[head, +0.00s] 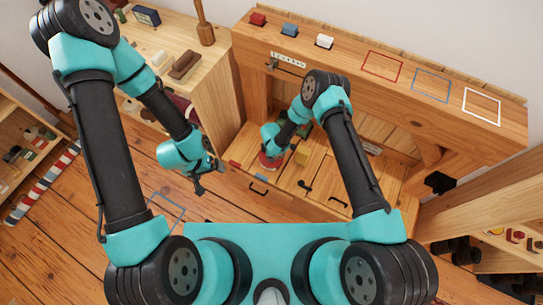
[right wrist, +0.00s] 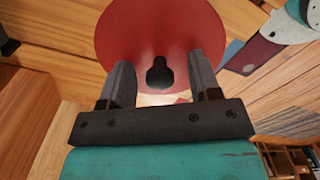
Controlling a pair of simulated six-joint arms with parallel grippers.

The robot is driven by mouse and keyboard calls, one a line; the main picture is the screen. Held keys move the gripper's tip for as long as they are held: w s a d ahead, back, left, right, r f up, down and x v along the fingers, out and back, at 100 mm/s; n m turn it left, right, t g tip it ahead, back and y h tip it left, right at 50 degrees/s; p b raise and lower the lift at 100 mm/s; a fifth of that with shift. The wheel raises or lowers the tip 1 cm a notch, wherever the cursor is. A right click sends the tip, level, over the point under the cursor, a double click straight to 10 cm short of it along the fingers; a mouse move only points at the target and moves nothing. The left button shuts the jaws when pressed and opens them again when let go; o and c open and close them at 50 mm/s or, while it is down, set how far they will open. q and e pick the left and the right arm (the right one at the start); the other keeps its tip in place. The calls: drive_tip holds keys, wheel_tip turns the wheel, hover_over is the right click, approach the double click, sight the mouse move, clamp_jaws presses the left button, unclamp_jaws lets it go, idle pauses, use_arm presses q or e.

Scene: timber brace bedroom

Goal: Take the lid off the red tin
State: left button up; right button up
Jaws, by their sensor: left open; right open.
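The red tin (head: 270,161) stands on the wooden desk top in the head view, mostly hidden by my right gripper. In the right wrist view its round red lid (right wrist: 150,28) fills the upper middle, with a black knob (right wrist: 160,74) on it. My right gripper (right wrist: 160,64) is open, with one finger on each side of the knob and visible space between knob and fingers. I cannot tell whether the lid rests fully on the tin. My left gripper (head: 208,183) is open and empty, to the left of the desk.
A side cabinet (head: 205,70) stands at the left.

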drive_tip(key=c, duration=1)
drive_tip(key=shift+r, duration=0.75)
wheel_tip(320, 180, up, 2)
drive_tip(key=shift+r, duration=0.1)
drive_tip(key=s+r, duration=0.1)
drive_tip(key=s, duration=1.5)
drive_tip(key=shift+r, duration=0.15)
